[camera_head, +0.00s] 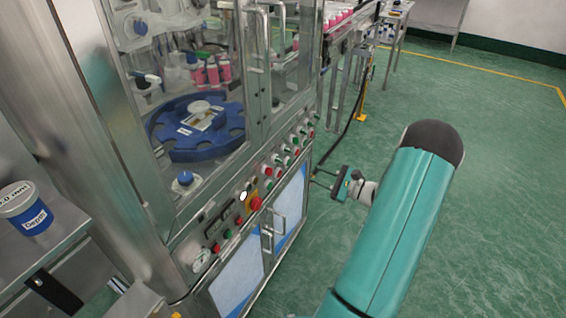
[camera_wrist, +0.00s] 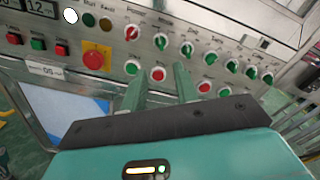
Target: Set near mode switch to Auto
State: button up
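The control panel (camera_wrist: 110,45) fills the top of the wrist view, with a row of white-rimmed rotary switches. A switch under a small label that looks like "Mode" (camera_wrist: 161,41) is green with a tilted handle. Left of it is a red-handled switch (camera_wrist: 132,32), and more green switches (camera_wrist: 187,49) continue to the right. I cannot read which setting any handle points to. My gripper (camera_wrist: 160,70) is open and empty, its two fingers apart below the switch row, with a red button (camera_wrist: 158,74) showing between them. In the head view my gripper (camera_head: 321,179) is right of the panel (camera_head: 262,182).
A red emergency button on yellow (camera_wrist: 96,58) and several small buttons are on the panel's left. Door handles (camera_head: 267,240) stick out below. A glass-walled machine with a blue rotary table (camera_head: 172,153) stands above the panel. Green floor (camera_head: 490,160) is free at right.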

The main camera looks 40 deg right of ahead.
aim_at(279, 161)
jog(key=x, duration=1.2)
jog(key=shift+w, duration=0.3)
jog(key=shift+a, duration=0.15)
jog(key=shift+c, duration=0.4)
grip_shut()
